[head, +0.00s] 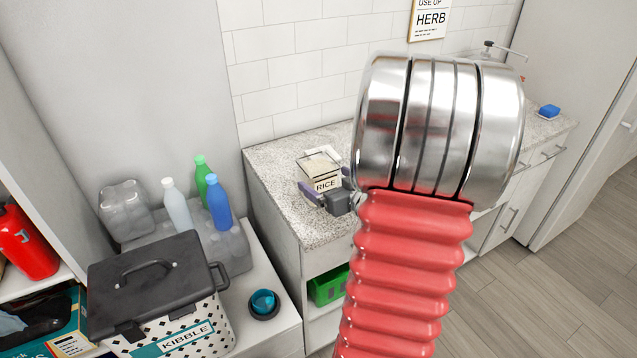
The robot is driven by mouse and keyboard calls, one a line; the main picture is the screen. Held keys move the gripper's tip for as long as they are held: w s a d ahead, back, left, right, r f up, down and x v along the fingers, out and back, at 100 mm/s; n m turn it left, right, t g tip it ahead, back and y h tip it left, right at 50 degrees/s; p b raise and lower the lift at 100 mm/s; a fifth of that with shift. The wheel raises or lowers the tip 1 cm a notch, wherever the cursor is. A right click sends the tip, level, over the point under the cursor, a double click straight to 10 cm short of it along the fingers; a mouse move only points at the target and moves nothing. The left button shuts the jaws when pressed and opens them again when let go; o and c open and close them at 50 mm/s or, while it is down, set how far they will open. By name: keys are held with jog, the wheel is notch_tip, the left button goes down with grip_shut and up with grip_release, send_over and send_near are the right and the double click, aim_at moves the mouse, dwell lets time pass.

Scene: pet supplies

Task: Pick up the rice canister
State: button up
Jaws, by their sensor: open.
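The rice canister (326,184) is a small clear box with pale contents and a "RICE" label. It stands upright near the left end of the speckled counter (281,208). My gripper (327,184) is open at the canister's near side. One purple finger shows at the canister's lower left and the other at its right. The fingers appear to flank the canister; I cannot tell whether they touch it. The gripper's grey body hides part of the canister's lower front.
My red and metal arm blocks the counter's middle. At the lower left are bottles (218,204), a kibble bin (176,330) and a teal-and-black bowl (263,303).

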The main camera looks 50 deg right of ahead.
aim_at(310, 170)
jog(key=shift+w, duration=0.1)
jog(key=shift+x, duration=2.6)
jog(key=shift+a+f, duration=0.1)
jog(key=shift+c, duration=0.4)
jog(key=c, duration=1.2)
jog(key=shift+o, duration=0.2)
notch_tip(310, 170, up, 10)
